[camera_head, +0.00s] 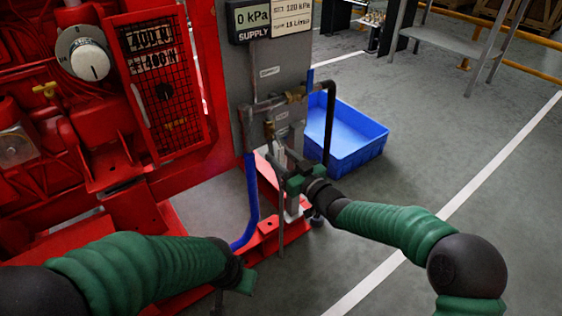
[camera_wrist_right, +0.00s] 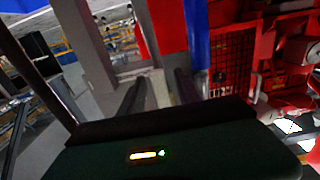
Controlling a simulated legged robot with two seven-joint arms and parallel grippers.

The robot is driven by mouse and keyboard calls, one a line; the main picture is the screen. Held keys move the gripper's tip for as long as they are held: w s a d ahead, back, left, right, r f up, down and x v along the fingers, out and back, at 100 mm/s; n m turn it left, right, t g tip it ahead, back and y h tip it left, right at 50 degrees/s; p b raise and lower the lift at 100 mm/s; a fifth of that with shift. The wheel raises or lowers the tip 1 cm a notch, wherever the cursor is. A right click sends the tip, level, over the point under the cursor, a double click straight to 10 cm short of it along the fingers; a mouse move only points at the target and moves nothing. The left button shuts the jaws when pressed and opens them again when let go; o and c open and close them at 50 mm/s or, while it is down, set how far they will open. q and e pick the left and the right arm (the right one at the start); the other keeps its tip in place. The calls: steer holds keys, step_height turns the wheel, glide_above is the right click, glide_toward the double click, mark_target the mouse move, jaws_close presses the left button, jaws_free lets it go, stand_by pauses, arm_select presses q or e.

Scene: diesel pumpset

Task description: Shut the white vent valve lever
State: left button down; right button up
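The white vent valve lever (camera_head: 279,148) appears as a small pale piece low on the pipework, partly hidden by my right gripper (camera_head: 281,162). In the right wrist view, a pale upright piece (camera_wrist_right: 160,88), probably this lever, stands between the two dark fingers of my right gripper (camera_wrist_right: 159,92). The fingers are apart, with the piece between them; I cannot tell whether either touches it. My left gripper (camera_head: 234,284) is low in the head view, in front of the red base and away from the valve. Its fingers are not clear.
A brass valve (camera_head: 296,94) and dark pipes sit on the grey panel (camera_head: 270,72) above. A blue hose (camera_head: 251,200) runs down at the left. A blue bin (camera_head: 345,138) stands behind the pipework.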

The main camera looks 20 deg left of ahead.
jaws_close()
stand_by(1.4)
